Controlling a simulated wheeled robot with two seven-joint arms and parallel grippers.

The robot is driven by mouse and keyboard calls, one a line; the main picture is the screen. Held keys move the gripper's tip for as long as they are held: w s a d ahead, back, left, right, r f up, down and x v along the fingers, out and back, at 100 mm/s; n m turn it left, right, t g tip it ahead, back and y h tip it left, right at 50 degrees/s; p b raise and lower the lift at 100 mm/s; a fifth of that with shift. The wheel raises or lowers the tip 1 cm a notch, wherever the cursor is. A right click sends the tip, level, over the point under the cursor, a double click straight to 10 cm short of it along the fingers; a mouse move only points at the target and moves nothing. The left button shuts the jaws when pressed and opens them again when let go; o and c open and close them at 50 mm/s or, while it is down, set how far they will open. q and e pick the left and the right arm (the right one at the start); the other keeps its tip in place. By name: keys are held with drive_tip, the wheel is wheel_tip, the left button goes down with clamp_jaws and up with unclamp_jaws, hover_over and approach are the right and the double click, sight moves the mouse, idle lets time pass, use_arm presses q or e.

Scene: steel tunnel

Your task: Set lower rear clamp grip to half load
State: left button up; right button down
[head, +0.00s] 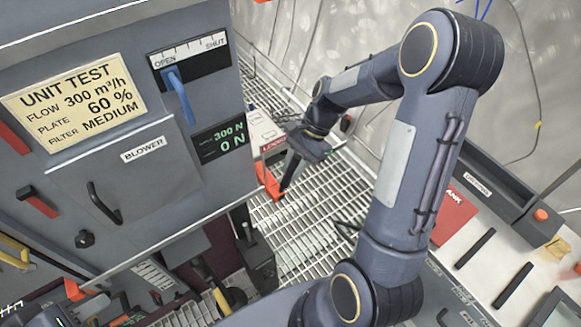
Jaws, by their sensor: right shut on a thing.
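My right arm reaches across the picture, and its dark right gripper (281,186) is beside the right side of the grey cabinet. It is shut on an orange-red part (266,180) low on the cabinet's edge, which may be the clamp grip; the contact is small and partly hidden by the gripper. A small display (222,139) on the cabinet reads 300 N above 0 N in green. I cannot make out a lower rear clamp label. My left gripper is not in view.
The grey cabinet (150,215) carries a UNIT TEST plate (75,100), a blue lever (180,95) at the OPEN end of its scale, and a BLOWER door (130,180). Grating floor (310,215) lies open beyond. A console (490,250) stands at right.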

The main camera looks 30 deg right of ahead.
drive_tip(key=shift+w+d+f+y+b, duration=0.1)
drive_tip(key=shift+d+f+y+b, duration=0.5)
drive_tip(key=shift+y, duration=0.5)
drive_tip(key=shift+d+f+y+b, duration=0.25)
drive_tip(key=shift+d+f+y, duration=0.55)
drive_tip(key=shift+y, duration=0.3)
drive_tip(key=shift+w+d+f+y+b, duration=0.1)
drive_tip(key=shift+d+f+y+b, duration=0.5)
drive_tip(key=shift+y, duration=0.5)
drive_tip(key=shift+d, duration=0.15)
drive_tip(key=c, duration=1.2)
unclamp_jaws()
drive_tip(key=shift+c, duration=0.2)
drive_tip(key=v, duration=0.7)
drive_tip(key=shift+d+r, duration=0.15)
drive_tip(key=shift+d, duration=0.2)
drive_tip(key=shift+w+r, duration=0.1)
